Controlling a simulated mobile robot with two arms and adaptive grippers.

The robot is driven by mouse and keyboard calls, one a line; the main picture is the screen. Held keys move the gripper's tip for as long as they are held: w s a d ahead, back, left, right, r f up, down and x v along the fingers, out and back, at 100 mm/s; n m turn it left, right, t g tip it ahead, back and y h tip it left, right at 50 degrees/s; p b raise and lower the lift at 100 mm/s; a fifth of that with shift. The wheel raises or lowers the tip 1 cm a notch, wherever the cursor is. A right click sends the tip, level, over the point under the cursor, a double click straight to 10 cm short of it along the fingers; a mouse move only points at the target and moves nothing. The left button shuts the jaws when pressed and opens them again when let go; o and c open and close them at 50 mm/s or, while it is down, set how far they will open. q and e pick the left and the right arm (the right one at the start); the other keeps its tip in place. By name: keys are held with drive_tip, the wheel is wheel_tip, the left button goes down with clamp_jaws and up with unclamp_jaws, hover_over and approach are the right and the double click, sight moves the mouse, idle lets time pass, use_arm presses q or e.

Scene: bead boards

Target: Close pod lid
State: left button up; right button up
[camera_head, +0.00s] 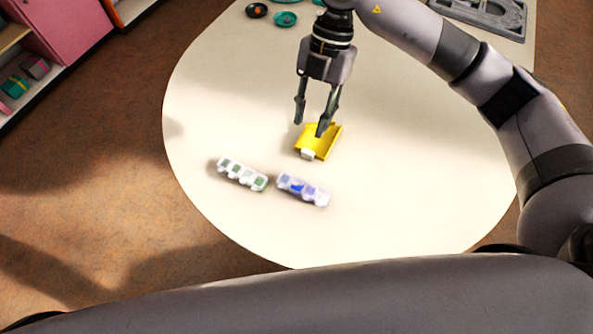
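No part is clearly recognisable as a pod lid. A yellow open tray-like piece (325,141) with a small white part (308,155) at its near edge lies on the table. A white and green compartmented strip (242,174) and a white and blue one (303,189) lie nearer to me; I cannot tell whether their lids are open. My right gripper (311,126) points down over the far side of the yellow piece, fingers apart with nothing between them. One finger overlaps the yellow piece in view; contact cannot be told. My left gripper is not in view.
The pale rounded table (400,190) is clear to the right and in front. Teal and dark round pieces (285,19) lie at the far edge. A grey tray (485,15) is at the far right. A pink cabinet (70,25) stands off the table at left.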

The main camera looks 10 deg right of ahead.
sight(295, 183)
drive_tip(key=p+x, duration=0.1)
drive_tip(key=x, duration=1.4)
drive_tip(key=shift+s+a+f+p, duration=0.1)
drive_tip(key=shift+a+f+p, duration=0.05)
drive_tip(key=shift+p, duration=0.15)
clamp_jaws()
